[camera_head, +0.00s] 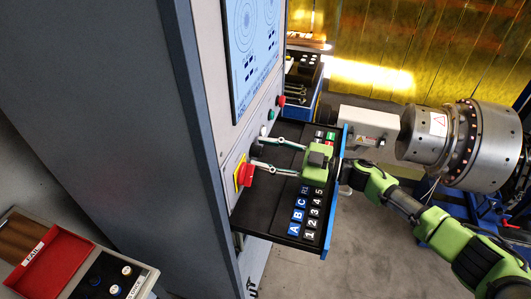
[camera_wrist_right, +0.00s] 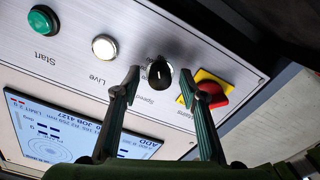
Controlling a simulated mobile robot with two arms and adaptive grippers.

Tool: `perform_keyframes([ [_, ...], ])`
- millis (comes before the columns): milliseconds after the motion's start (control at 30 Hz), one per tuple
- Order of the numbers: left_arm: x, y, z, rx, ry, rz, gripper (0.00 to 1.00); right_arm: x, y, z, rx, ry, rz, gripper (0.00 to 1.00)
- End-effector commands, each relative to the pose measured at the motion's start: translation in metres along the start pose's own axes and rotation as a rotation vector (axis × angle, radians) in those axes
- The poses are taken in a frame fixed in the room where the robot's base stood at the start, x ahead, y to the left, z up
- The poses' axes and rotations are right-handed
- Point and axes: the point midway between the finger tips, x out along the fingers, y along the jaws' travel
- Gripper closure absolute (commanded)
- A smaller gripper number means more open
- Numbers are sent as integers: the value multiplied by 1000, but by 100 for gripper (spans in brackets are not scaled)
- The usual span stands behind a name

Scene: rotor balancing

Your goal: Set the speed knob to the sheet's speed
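The speed knob (camera_wrist_right: 159,72) is black with a pale pointer mark, and it sits on the grey panel. The label beside it reads "Speed", upside down in the right wrist view. In the head view the knob (camera_head: 256,149) is small and dark, at the panel face. My right gripper (camera_head: 254,156) is open, its fingers reaching toward the panel. In the right wrist view its fingertips (camera_wrist_right: 160,82) stand on either side of the knob, with visible gaps. I cannot tell the depth left between tips and knob. My left gripper is not in view. No speed sheet is identifiable.
A red switch on a yellow plate (camera_wrist_right: 211,94) is close to one fingertip. A white Live button (camera_wrist_right: 104,47), green Start button (camera_wrist_right: 42,20) and screen (camera_wrist_right: 60,130) share the panel. A black shelf (camera_head: 262,207) with lettered and numbered tiles lies below my gripper.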

Motion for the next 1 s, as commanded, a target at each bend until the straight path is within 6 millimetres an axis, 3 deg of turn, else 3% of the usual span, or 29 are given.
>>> perform_keyframes([
  [167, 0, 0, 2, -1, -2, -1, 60, 0, 6, -13, -4, 2, -1, 61],
  [600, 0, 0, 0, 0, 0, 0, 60, 0, 36, -82, -3, -1, 0, 61],
  [1000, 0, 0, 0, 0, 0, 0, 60, 0, 40, -91, 1, -1, 0, 61],
])
